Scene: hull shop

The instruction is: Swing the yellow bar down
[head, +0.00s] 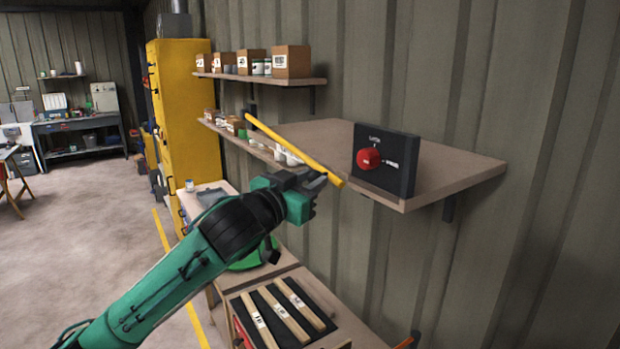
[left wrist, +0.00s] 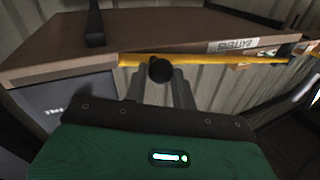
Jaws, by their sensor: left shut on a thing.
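The yellow bar (head: 290,147) runs along the front of the wall shelf, from its far left end down to its near right end in the head view. In the left wrist view the bar (left wrist: 220,60) crosses in front of the shelf edge, with a round black knob (left wrist: 160,70) near one end. My left gripper (head: 320,181) is shut at the bar's near end; its fingers (left wrist: 162,88) reach the knob there. The exact contact is partly hidden. My right gripper is not in view.
The wall shelf (head: 450,172) carries a black panel with a red knob (head: 369,159), close right of the bar. Smaller shelves (head: 300,81) with boxes are behind. Below is a bench (head: 350,322) with labelled wooden strips. A yellow cabinet (head: 185,110) stands left; floor is open beyond.

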